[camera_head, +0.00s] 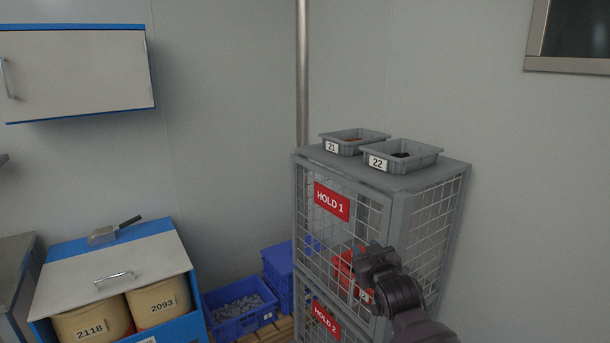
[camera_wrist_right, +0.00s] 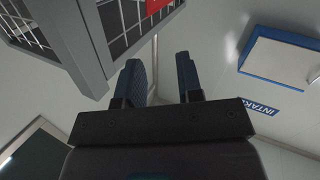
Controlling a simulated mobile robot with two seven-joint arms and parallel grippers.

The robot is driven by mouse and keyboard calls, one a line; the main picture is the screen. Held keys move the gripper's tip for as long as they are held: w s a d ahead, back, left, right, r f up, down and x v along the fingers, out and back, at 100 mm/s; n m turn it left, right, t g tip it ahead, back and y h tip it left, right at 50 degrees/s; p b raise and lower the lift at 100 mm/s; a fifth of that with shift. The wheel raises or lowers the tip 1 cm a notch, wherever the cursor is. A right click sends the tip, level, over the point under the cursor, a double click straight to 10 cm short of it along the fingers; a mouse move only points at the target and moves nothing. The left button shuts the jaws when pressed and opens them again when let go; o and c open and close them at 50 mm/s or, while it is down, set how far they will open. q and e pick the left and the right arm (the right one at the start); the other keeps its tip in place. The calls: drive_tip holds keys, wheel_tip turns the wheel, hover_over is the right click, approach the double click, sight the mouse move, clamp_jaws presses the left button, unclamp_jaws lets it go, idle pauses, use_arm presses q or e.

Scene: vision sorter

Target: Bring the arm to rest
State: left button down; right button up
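My right gripper (camera_wrist_right: 162,82) shows in the right wrist view with its two dark fingers apart and nothing between them. In the head view the right gripper and wrist (camera_head: 376,262) are raised in front of the wire cage (camera_head: 398,212). From this angle I cannot tell whether they touch the cage. In the wrist view the cage (camera_wrist_right: 85,40) is at the upper left, beside the fingers. My left gripper is not in view.
Grey bins 21 (camera_head: 353,137) and 22 (camera_head: 402,151) sit on the cage top. Blue crates (camera_head: 237,309) stand on a wooden pallet left of the cage. A blue cabinet (camera_head: 120,270) holds drums 2118 and 2093, with a scoop (camera_head: 113,232) on top. A wall cabinet (camera_head: 78,75) hangs above.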

drive_tip(key=s+d+f+m+g+h, duration=0.1)
drive_tip(key=s+d+f, duration=0.3)
drive_tip(key=s+f, duration=0.5)
drive_tip(key=s+d+f+m+g+h, duration=0.1)
drive_tip(key=s+d+f, duration=0.3)
drive_tip(key=s+f, duration=0.5)
drive_tip(key=s+d+f+m+g, duration=0.1)
drive_tip(key=s+d+f+g, duration=0.2)
drive_tip(key=s+f, duration=0.6)
drive_tip(key=s+d, duration=0.2)
drive_tip(key=s, duration=1.1)
drive_tip(key=shift+s+h, duration=0.3)
drive_tip(key=shift+h, duration=0.1)
drive_tip(key=shift+d, duration=0.1)
